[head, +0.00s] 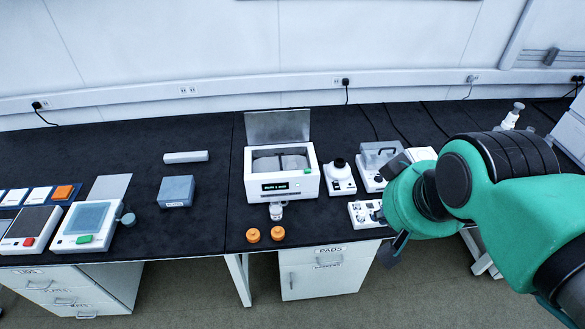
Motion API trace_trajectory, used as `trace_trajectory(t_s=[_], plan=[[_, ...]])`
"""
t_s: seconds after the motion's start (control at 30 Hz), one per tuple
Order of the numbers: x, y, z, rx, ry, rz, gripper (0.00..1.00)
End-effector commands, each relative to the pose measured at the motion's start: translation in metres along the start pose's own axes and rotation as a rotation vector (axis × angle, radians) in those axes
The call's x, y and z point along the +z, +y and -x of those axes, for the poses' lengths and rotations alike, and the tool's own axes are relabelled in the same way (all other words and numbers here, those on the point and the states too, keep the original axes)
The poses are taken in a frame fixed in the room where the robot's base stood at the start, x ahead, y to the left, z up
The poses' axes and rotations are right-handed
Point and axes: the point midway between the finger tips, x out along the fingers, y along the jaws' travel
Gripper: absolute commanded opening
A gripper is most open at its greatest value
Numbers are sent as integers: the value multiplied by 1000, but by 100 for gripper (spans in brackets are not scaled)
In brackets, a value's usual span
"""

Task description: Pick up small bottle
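A small clear bottle (276,211) with a pale label stands on the black bench, just in front of the white instrument with the raised lid. My gripper (394,248) is a dark shape under the wrist of my green arm, near the bench's front edge. It is to the right of the bottle and apart from it. My wrist hides most of the gripper, so its fingers cannot be made out clearly. I see nothing held in it.
Two orange caps (253,235) (278,233) lie at the front edge near the bottle. The white instrument (284,186) stands right behind it. Smaller white devices (340,178) are to the right. A blue-grey box (176,191) is to the left, with bare bench between.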

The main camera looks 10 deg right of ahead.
Motion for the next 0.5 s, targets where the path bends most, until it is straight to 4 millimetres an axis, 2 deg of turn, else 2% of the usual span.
trace_trajectory(t_s=[0.4,0.5], plan=[[0,0,0,0,0,0,0],[0,0,0,0,0,0,18]])
